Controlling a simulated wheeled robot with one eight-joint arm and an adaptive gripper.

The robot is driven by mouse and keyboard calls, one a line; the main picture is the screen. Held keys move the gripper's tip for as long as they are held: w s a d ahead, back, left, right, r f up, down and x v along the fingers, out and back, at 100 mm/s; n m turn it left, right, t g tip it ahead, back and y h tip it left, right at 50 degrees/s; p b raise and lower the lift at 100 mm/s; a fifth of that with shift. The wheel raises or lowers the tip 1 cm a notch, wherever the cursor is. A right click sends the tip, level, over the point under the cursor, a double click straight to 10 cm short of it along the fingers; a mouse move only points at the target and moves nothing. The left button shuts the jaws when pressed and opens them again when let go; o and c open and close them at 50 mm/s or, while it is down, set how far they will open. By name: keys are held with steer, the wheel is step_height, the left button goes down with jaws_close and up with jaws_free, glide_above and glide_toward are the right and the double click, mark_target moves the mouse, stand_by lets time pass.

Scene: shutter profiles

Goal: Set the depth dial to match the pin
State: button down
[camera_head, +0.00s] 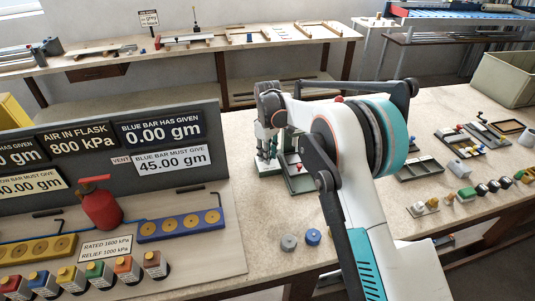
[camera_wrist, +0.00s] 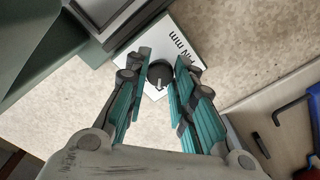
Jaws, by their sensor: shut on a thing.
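In the wrist view a small dark round dial (camera_wrist: 159,72) with a pale pointer mark sits on a white plate (camera_wrist: 186,38) printed with "mm". The other characters on the plate are partly hidden. My gripper (camera_wrist: 161,82) has its teal-padded fingers on both sides of the dial and is shut on it. In the head view my gripper (camera_head: 267,152) points down at the bench beside a dark green device (camera_head: 300,183), and my arm hides much of it. The dial is not clear in the head view. I cannot make out the pin in either view.
A grey panel (camera_head: 228,150) with sign plates stands at left, with a red flask (camera_head: 101,208) and colored buttons before it. A grey disc (camera_head: 289,242) and a blue disc (camera_head: 313,237) lie near the front edge. Trays (camera_head: 419,168) and small parts fill the right side.

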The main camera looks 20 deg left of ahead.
steer(key=c, duration=1.3)
jaws_free()
steer(key=shift+c, duration=0.2)
steer(key=shift+r, duration=0.1)
step_height(320, 180, up, 12)
